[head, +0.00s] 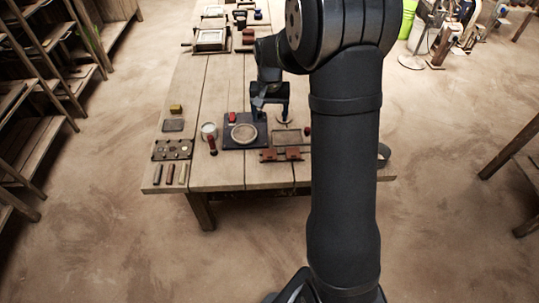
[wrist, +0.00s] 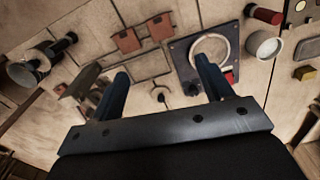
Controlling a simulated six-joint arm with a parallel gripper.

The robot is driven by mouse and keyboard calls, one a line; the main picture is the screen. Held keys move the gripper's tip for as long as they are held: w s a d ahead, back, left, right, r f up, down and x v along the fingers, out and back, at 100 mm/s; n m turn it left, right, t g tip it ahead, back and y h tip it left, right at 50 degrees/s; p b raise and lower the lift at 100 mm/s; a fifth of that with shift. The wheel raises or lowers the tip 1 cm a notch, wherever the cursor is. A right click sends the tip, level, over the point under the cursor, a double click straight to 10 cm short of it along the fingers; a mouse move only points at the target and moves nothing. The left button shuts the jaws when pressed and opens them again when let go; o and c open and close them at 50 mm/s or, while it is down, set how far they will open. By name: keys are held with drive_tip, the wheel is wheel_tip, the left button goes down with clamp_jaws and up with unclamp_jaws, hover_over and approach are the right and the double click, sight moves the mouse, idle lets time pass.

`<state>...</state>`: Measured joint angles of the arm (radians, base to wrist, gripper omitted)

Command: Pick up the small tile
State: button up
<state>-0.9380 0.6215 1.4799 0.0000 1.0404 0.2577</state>
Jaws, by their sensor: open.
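Two reddish-brown tiles lie side by side on the table's near side in the head view, a left one (head: 267,155) and a right one (head: 293,153). The wrist view shows two such tiles near its top, one (wrist: 127,41) and the other (wrist: 159,27). I cannot tell which one is the small tile. My gripper (head: 270,108) is above the table beyond the tiles, behind the dark press plate (head: 232,143). The tiles are apart from the fingers.
The plate bears a pale ring (head: 244,132) and a red block (head: 232,117). A dark cylinder (head: 384,153) is at the right edge. My arm hides part of the table.

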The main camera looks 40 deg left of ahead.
drive_tip(key=f+n, duration=0.1)
hover_over(270, 154)
wheel_tip(270, 154, down, 12)
drive_tip(key=shift+s+r, duration=0.1)
drive_tip(key=shift+a+f, duration=0.15)
drive_tip(key=shift+f, duration=2.6)
drive_tip(key=c, duration=1.1)
